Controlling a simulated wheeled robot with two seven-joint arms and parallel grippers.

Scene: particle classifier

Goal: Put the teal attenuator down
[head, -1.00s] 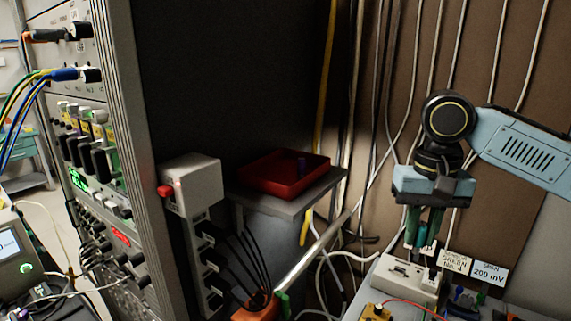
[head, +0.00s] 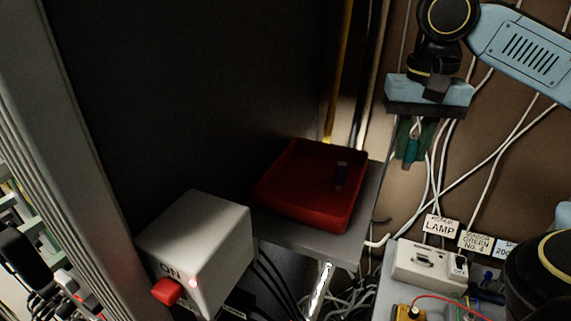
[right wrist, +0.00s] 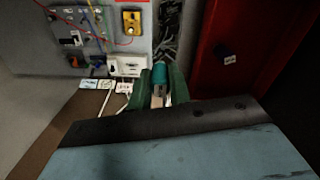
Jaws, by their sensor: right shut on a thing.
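My right gripper (head: 412,152) points down in the head view, its green fingers shut on the teal attenuator (head: 411,148). It holds the attenuator in the air, to the right of the red tray (head: 275,205) and above the white box. In the right wrist view the teal attenuator (right wrist: 160,73) sits upright between the two green fingers (right wrist: 160,88). The red tray (right wrist: 208,55) lies to the right of the gripper there. A small dark blue piece (head: 341,175) stands in the tray. My left gripper is not in view.
The tray rests on a grey shelf (head: 300,243) beside a dark cabinet wall. A white box with a red button (head: 205,240) stands at its front left. A white socket box (head: 425,265) and label cards (head: 440,227) are at the lower right. Cables hang behind.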

